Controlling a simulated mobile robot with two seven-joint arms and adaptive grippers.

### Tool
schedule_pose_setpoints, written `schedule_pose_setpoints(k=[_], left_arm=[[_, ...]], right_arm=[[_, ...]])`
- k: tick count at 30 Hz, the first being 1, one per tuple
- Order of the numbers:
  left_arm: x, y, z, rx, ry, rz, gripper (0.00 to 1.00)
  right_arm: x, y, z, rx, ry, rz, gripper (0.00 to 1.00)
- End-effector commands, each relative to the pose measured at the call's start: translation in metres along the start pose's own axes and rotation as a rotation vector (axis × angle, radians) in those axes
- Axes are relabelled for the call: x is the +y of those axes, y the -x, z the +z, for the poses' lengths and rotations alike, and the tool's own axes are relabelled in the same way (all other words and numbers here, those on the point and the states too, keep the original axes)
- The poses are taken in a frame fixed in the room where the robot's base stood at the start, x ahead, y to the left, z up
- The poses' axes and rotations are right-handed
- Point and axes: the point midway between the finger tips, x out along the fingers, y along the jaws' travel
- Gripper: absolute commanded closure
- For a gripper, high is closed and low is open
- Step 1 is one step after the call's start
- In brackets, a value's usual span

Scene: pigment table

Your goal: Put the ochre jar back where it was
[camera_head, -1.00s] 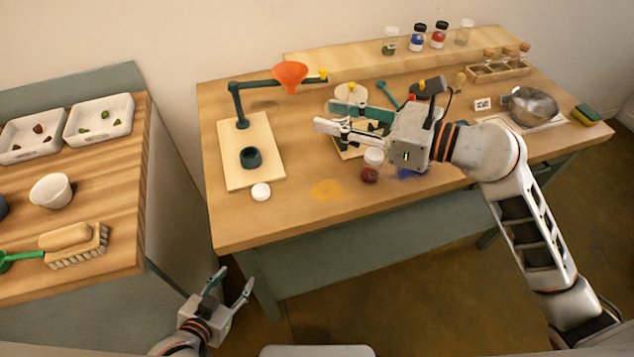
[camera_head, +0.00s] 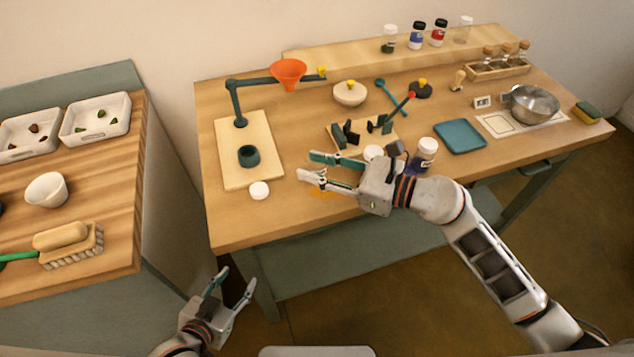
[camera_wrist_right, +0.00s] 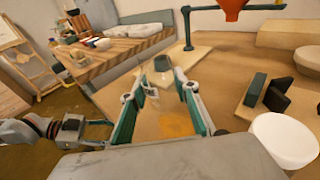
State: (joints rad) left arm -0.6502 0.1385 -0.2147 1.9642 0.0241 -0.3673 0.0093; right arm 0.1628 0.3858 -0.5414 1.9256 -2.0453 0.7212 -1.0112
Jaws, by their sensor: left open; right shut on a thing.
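My right gripper (camera_head: 318,167) is over the front of the table, near an ochre powder patch (camera_head: 325,192). Its fingers, also in the right wrist view (camera_wrist_right: 160,100), are apart around a faint, see-through jar. The patch also shows in the right wrist view (camera_wrist_right: 174,123). My left gripper (camera_head: 229,287) is open and empty, low in front of the table and off its edge.
A white lid (camera_head: 259,190) lies by a board (camera_head: 235,140) with a dark cup (camera_head: 249,156) and an orange funnel (camera_head: 289,72) on a stand. White-lidded jars (camera_head: 426,150) (camera_head: 373,152) stand close to my right wrist. Several jars stand on the back shelf (camera_head: 330,65). A blue tray (camera_head: 460,136) lies right.

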Motion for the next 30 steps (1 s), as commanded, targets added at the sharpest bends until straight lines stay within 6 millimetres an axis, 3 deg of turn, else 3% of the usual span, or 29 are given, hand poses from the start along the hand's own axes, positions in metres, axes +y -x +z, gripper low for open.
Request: schedule_pose_setpoints(k=[12,26,27,28,30], left_arm=[[0.0,-0.007,0.012,-0.003,-0.001,-0.001,0.56],[0.001,-0.009,0.017,-0.007,-0.002,-0.001,0.56],[0.001,-0.009,0.017,-0.007,-0.002,-0.001,0.56],[0.0,-0.009,0.016,-0.007,-0.002,-0.001,0.56],[0.0,-0.009,0.016,-0.007,-0.002,-0.001,0.56]], right_arm=[[0.0,-0.007,-0.045,0.0,-0.003,0.0,0.93],[0.0,-0.008,-0.051,0.0,0.001,0.0,0.93],[0.0,-0.008,-0.051,0.0,0.0,0.0,0.65],[0.0,-0.008,-0.05,0.0,0.0,0.0,0.57],[0.0,-0.007,-0.05,0.0,0.0,0.0,0.53]])
